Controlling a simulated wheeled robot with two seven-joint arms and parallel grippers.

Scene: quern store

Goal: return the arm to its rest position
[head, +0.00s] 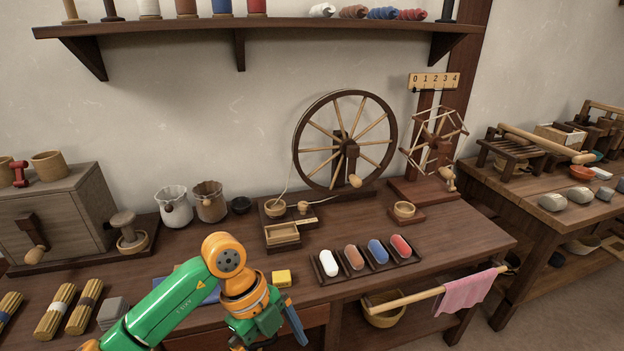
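My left arm, green and orange, comes in from the lower left over the front of the wooden workbench (460,237). Its wrist bends down near the bench's front edge. My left gripper (266,332) is at the bottom of the picture, seen from above and behind. Its fingertips are not clear, so I cannot tell whether it is open or shut. A blue-grey piece shows at its right side, and I cannot tell if it is part of the gripper. My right arm and gripper are not in view.
A yellow block (281,278) lies close to the wrist. A dark tray (324,283) with several coloured rolls lies to the right. A spinning wheel (345,140) stands behind. A rod with pink cloth (465,292) juts from the bench front. Straw bundles (55,310) lie left.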

